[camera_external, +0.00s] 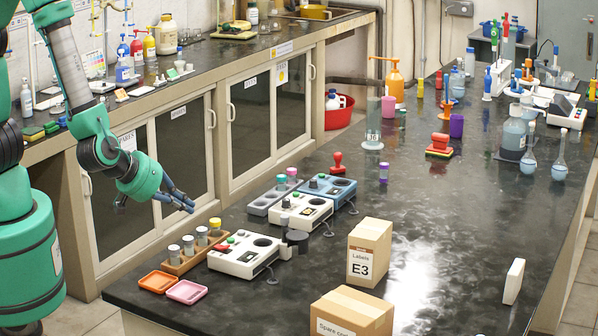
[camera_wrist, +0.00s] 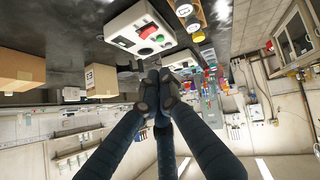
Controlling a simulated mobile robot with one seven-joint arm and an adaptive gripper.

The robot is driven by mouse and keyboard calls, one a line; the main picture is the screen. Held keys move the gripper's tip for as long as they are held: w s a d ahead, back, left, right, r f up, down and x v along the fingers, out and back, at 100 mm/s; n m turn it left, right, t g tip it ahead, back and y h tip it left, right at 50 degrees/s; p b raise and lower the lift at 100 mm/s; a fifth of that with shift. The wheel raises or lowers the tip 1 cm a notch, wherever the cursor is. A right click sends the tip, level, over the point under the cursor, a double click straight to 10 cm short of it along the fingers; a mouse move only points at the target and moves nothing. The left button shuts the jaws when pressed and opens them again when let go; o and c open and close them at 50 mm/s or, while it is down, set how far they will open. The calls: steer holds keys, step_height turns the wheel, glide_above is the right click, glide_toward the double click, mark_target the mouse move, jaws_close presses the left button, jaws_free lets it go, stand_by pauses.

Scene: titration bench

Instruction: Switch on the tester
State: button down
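In the external view, a cream tester (camera_external: 240,256) with a red part, a green button and a dark round recess stands at the bench's near left. A similar cream unit (camera_external: 303,212) and a blue unit (camera_external: 331,188) stand behind it. I cannot tell from the pictures which one is meant. My gripper (camera_external: 188,207) is in the air left of the near tester, beyond the bench edge, touching nothing. In the wrist view, the dark fingertips of my gripper (camera_wrist: 160,82) are drawn together and empty. A tester (camera_wrist: 138,30) with red and green controls shows beyond them.
A wooden rack of capped vials (camera_external: 195,246) stands beside the near tester. Orange (camera_external: 158,281) and pink (camera_external: 187,291) trays lie in front. Cardboard boxes (camera_external: 369,252) (camera_external: 350,316) stand to the right. A dark cylinder (camera_external: 297,238) is close to the tester's right side.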

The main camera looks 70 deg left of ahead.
steer(key=b, duration=0.3)
glide_above(221, 253)
steer(key=s+a, duration=0.2)
step_height(221, 253, down, 6)
steer(key=shift+s+f, duration=0.1)
steer(key=shift+w+d+f+b, duration=0.1)
steer(key=shift+w+f+b, duration=0.1)
steer(key=shift+f, duration=0.3)
steer(key=shift+w+d+f+b, duration=0.1)
steer(key=shift+w+f, duration=0.1)
steer(key=shift+f, duration=0.3)
steer(key=shift+w+d+f+b, duration=0.15)
steer(key=shift+f, duration=0.3)
steer(key=shift+w+d+f+b, duration=0.15)
steer(key=shift+f, duration=0.3)
steer(key=shift+w+d+r+p, duration=0.1)
steer(key=shift+w+d+p, duration=0.05)
steer(key=shift+p, duration=1.15)
steer(key=p, duration=0.2)
steer(key=g+p, duration=0.1)
steer(key=p, duration=0.1)
steer(key=shift+w+d+f+m+y, duration=0.2)
steer(key=shift+f+m+y, duration=0.1)
steer(key=shift+y, duration=0.1)
steer(key=shift+d+p, duration=0.1)
steer(key=shift+p, duration=0.45)
steer(key=shift+w+d+f+p, duration=0.15)
steer(key=shift+w+p, duration=0.05)
steer(key=shift+p, duration=0.15)
steer(key=shift+s+f, duration=0.1)
